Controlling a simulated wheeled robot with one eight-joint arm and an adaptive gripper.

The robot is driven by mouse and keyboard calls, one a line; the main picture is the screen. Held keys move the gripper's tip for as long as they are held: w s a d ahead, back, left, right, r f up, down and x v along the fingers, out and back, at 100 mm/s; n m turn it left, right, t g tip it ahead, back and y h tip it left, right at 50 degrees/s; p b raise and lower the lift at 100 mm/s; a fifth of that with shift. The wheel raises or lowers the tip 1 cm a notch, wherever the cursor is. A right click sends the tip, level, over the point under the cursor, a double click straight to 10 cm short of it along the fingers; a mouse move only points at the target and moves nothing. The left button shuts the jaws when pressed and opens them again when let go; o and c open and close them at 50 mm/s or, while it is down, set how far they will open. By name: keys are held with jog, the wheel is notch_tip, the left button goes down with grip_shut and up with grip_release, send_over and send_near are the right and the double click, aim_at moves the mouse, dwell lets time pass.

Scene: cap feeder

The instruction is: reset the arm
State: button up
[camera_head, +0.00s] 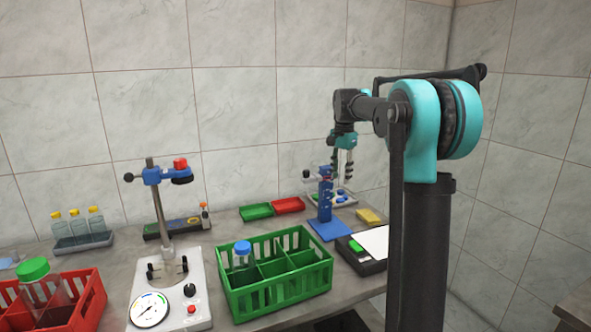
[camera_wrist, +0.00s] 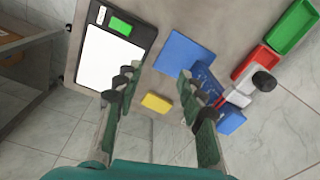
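My arm rises at the right of the head view, with my gripper (camera_head: 342,168) hanging down over the back right part of the bench, near a blue stand (camera_head: 325,195). In the wrist view my gripper (camera_wrist: 160,95) has its two fingers wide apart, with nothing between the fingertips. Below it lie a yellow block (camera_wrist: 156,102) and a blue plate (camera_wrist: 184,52). The blue stand also shows beside the right finger in the wrist view (camera_wrist: 203,78). The gripper appears to be above the bench and touching nothing, though its exact height is hard to tell.
A green crate (camera_head: 277,292) holds a blue-capped bottle (camera_head: 242,255). A red crate (camera_head: 92,302) holds a green-capped bottle (camera_head: 36,275). A gauge stand (camera_head: 165,225) stands between them. A black scale with a white plate (camera_head: 373,243) sits near the bench's right edge. Small green (camera_head: 256,211) and red trays (camera_head: 288,205) lie behind.

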jog(key=s+d+f+n+t, duration=0.1)
jog(key=s+f+n, duration=0.2)
jog(key=s+f, duration=0.5)
jog(key=s+d+f+n+t, duration=0.1)
jog(key=s+f+n, duration=0.3)
jog(key=s+f, duration=0.5)
jog(key=s+d+f+n+t, duration=0.1)
jog(key=s+f+n, duration=0.2)
jog(key=s+f, duration=0.6)
jog(key=s, duration=0.9)
jog(key=shift+d+t, duration=0.15)
jog(key=shift+t, duration=0.15)
